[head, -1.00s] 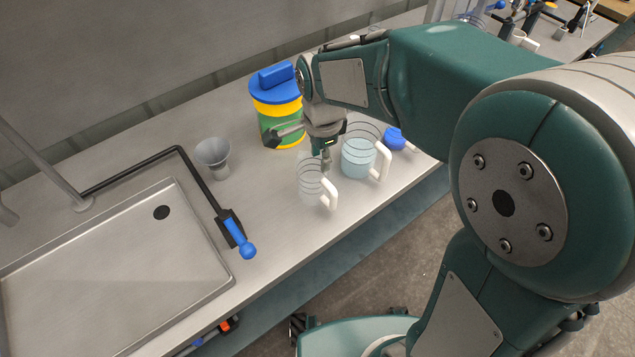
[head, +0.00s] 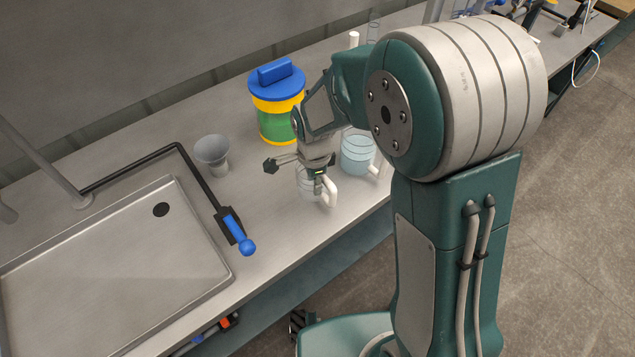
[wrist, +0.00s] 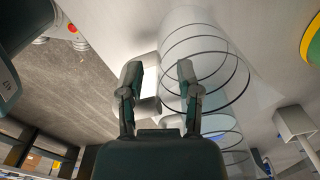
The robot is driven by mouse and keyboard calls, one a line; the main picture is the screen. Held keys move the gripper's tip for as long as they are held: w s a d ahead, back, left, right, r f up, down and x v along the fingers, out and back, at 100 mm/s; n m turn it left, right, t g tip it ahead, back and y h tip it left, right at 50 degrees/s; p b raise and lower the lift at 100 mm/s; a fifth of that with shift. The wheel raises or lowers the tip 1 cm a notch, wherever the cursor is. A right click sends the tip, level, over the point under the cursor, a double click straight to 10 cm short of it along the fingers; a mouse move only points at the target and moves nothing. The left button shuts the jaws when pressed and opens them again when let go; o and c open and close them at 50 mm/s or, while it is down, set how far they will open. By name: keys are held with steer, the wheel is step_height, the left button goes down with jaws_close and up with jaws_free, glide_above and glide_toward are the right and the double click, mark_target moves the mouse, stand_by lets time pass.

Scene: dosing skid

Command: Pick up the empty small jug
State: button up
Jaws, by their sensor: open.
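The small jug (head: 306,190) is clear, with dark ring marks and a white handle (head: 330,190), and looks empty. It stands upright on the steel bench, partly hidden by my gripper. My gripper (head: 296,176) is open just above and around its top; one finger sticks out to the left, the other is near the handle side. In the wrist view the open fingers of my gripper (wrist: 159,75) have a pale handle-like part (wrist: 150,105) between them, and a clear ringed jug (wrist: 212,50) lies just right. I cannot tell whether anything touches.
A larger jug with pale blue liquid (head: 357,152) stands close behind to the right. A blue-lidded yellow and green tub (head: 277,115) is behind. A grey funnel (head: 213,155) and a blue-handled black lever (head: 235,228) are left, beside a sink tray (head: 110,270). The bench's front edge is near.

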steer(key=shift+f, duration=0.4)
jaws_close()
steer(key=shift+r, duration=0.1)
steer(key=shift+r, duration=0.5)
step_height(320, 180, up, 2)
steer(key=shift+r, duration=0.15)
steer(key=s+a+r, duration=0.9)
steer(key=s+a, duration=0.1)
steer(key=shift+r, duration=0.35)
